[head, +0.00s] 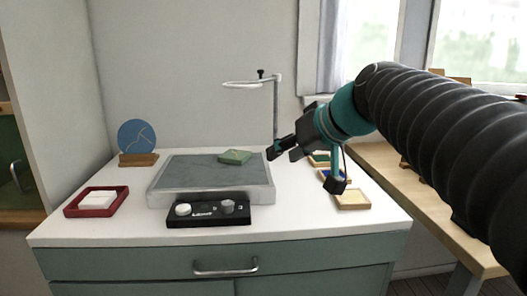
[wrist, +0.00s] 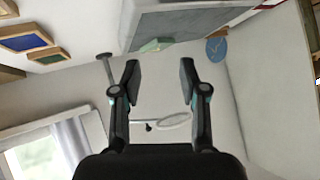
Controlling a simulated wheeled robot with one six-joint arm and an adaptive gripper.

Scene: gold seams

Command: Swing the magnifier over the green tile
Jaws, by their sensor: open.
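The magnifier is a pale ring (head: 243,85) on a thin horizontal arm with a small black knob (head: 261,74), carried by a grey post (head: 276,108) behind the slab. The ring points left from the post, high above the worktop; it also shows in the wrist view (wrist: 175,120). The green tile (head: 235,157) lies on the grey slab (head: 170,180) near its back right, and in the wrist view (wrist: 153,45). I cannot tell whether the ring is directly above it. My gripper (head: 281,150) is open and empty, right of the tile and below the ring; its fingers (wrist: 160,66) are apart.
A black control box (head: 208,213) with knobs stands before the slab. A red tray (head: 97,203) with a white block and a blue disc (head: 137,135) on a wooden stand are at left. Small wooden trays (head: 352,200) lie at right. The space around the ring looks clear.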

